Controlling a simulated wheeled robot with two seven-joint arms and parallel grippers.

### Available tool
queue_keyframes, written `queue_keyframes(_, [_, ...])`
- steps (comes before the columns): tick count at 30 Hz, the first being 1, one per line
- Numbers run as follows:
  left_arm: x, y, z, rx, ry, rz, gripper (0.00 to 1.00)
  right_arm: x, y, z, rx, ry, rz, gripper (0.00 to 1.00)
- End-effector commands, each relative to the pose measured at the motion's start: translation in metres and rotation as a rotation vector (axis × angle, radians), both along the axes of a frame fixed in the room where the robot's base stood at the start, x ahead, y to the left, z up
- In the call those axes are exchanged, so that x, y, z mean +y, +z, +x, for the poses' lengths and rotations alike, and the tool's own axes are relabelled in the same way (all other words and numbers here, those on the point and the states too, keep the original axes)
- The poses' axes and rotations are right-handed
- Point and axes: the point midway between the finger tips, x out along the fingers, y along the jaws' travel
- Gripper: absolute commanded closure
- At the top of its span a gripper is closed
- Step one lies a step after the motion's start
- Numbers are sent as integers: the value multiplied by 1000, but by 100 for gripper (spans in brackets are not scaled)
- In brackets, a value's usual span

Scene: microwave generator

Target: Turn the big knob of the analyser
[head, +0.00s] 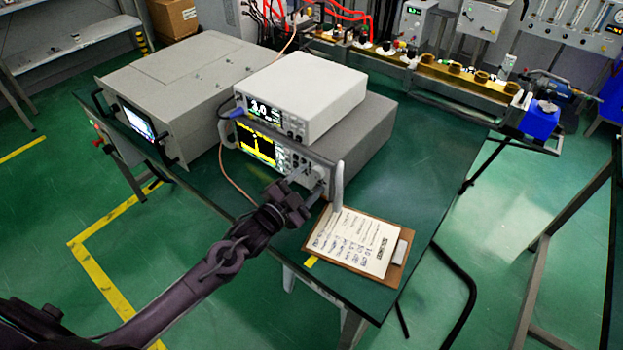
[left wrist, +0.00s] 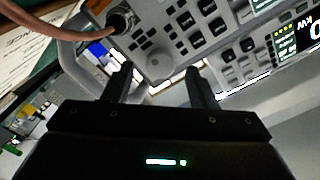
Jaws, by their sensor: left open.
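The analyser (head: 253,146) is the lower grey instrument with a yellow graph on its screen, on the green table. Its front buttons and grey round knob (left wrist: 159,62) show in the left wrist view. My left gripper (head: 305,183) is at the right part of the analyser's front panel. It is open, and in the left wrist view its fingers (left wrist: 160,72) stand on either side of the knob, just in front of the panel. I cannot tell whether they touch it. The gripper partly hides this panel area in the head view. My right gripper is not in view.
A white instrument (head: 315,92) sits on the analyser. A larger grey unit (head: 180,85) stands at left. A grey handle (head: 338,187) and clipboard (head: 355,242) are close to the gripper. A brown cable (left wrist: 45,18) meets a connector (left wrist: 121,20) beside the knob.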

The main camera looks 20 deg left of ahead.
Motion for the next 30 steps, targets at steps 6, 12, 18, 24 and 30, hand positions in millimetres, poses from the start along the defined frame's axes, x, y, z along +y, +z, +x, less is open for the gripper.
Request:
queue_keyframes(6, [13, -2, -35, 3, -1, 3, 48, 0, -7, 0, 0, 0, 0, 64])
queue_keyframes(12, [19, -1, -52, 1, 0, 1, 48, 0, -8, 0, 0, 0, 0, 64])
queue_keyframes(18, [20, 0, -55, -2, 0, 0, 48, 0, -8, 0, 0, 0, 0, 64])
queue_keyframes(24, [20, 0, -54, 0, 0, 1, 48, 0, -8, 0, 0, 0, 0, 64])
queue_keyframes(30, [19, 0, -55, 5, 3, -1, 48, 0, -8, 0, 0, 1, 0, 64])
